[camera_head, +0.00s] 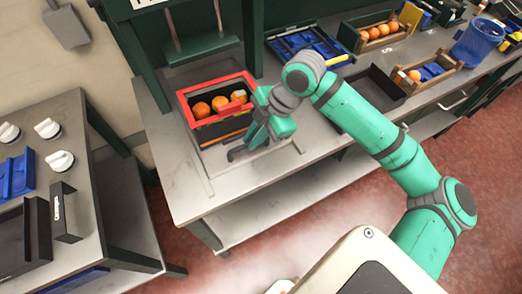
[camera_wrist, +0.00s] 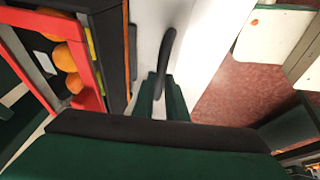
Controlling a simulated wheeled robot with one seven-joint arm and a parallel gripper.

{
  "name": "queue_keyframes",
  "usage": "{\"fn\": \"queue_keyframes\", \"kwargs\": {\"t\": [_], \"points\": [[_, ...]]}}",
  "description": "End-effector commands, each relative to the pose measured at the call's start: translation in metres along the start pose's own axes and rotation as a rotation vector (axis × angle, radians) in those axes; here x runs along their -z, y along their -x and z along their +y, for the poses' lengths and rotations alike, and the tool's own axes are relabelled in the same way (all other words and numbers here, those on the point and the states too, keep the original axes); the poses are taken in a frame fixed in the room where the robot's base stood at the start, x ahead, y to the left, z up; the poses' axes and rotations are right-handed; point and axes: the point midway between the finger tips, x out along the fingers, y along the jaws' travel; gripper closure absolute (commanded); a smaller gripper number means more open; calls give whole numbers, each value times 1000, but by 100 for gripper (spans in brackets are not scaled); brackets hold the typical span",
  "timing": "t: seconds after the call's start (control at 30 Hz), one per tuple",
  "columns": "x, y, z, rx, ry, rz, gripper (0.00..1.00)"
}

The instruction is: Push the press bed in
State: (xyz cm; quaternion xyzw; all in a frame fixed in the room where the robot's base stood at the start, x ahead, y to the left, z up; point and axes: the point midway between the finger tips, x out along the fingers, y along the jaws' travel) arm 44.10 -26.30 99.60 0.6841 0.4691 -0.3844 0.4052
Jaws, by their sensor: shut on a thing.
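The press bed (camera_head: 203,160) is a flat grey slide at the front of the dark green press (camera_head: 196,52), and it sticks out toward the table's front edge. A red-rimmed crate (camera_head: 183,103) with several oranges stands on it; its red rim also shows at the left of the wrist view (camera_wrist: 84,62). The bed's dark curved handle (camera_head: 236,153) is at the front, and it rises between my fingers in the wrist view (camera_wrist: 167,50). My gripper (camera_head: 257,140) is shut on this handle, beside the crate's front wall. The lower part of the handle is hidden by the fingers.
A blue tray (camera_head: 290,42), a dark tray (camera_head: 383,97) and crates with oranges (camera_head: 372,48) stand to the right along the table. A stand with white knobs (camera_head: 60,162) is at the left. The table's front corner (camera_head: 185,216) is bare.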

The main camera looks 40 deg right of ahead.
Motion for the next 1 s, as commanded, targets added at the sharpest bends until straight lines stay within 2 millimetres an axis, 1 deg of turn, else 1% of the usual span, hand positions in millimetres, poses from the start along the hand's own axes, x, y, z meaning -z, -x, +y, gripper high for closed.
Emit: {"fn": "queue_keyframes", "kwargs": {"t": [0.03, 0.2, 0.4, 0.5, 0.6, 0.7, 0.83, 1.0], "points": [[1, -3, 16, -3, 1, 4, 100], [-3, -12, 62, -2, -1, 4, 100], [-7, -21, 112, -1, -2, 3, 100], [-8, -25, 133, 0, -1, 3, 100], [-10, -28, 151, -1, -1, 2, 100], [-11, -31, 165, 0, 0, 0, 100], [-12, -33, 177, 0, 1, -1, 100], [-14, -33, 184, -2, 0, -2, 100]]}}
